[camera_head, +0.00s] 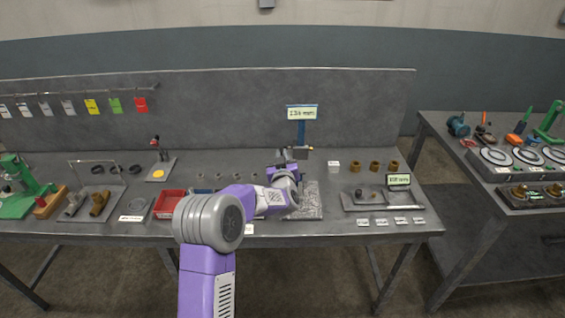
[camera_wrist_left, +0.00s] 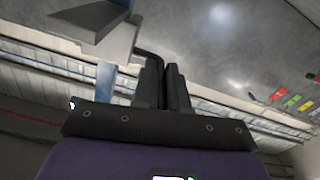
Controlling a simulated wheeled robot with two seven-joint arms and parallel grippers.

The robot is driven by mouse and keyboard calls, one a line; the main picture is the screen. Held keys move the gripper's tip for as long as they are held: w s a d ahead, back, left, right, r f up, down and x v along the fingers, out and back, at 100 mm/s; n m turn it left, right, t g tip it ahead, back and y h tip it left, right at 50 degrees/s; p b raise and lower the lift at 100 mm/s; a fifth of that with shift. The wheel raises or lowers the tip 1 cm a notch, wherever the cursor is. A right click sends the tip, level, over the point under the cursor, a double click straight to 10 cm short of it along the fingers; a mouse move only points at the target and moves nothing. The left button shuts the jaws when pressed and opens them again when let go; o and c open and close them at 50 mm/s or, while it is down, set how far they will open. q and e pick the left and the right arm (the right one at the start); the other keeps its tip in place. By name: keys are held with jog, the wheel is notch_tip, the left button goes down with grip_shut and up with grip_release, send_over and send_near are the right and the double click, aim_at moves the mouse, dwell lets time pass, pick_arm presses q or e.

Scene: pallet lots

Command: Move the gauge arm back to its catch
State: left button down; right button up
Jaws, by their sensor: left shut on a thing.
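The height gauge stands on a speckled stone plate (camera_head: 311,203), with a blue post (camera_head: 301,132) and a readout (camera_head: 302,113) on top. A short grey piece (camera_head: 305,148) juts right from the post. My left gripper (camera_head: 283,158) is at the post's left side. In the left wrist view, its dark fingers (camera_wrist_left: 164,86) are shut on a thin black bent rod (camera_wrist_left: 150,57), seemingly part of the gauge arm. The rod runs to a grey block (camera_wrist_left: 110,40) beside the blue post (camera_wrist_left: 105,78). I cannot make out the catch. My right gripper is not in view.
A red tray (camera_head: 168,203) and small rings lie left of my arm. The grey back panel (camera_head: 230,110) stands behind the bench.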

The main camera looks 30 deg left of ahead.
pick_arm(q)
notch_tip(320, 180, up, 4)
jog(key=shift+r+p, duration=0.15)
jog(key=shift+p, duration=0.45)
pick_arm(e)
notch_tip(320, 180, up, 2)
pick_arm(q)
jog(key=c, duration=1.2)
grip_release()
jog(key=shift+o, duration=0.2)
jog(key=shift+f, duration=0.2)
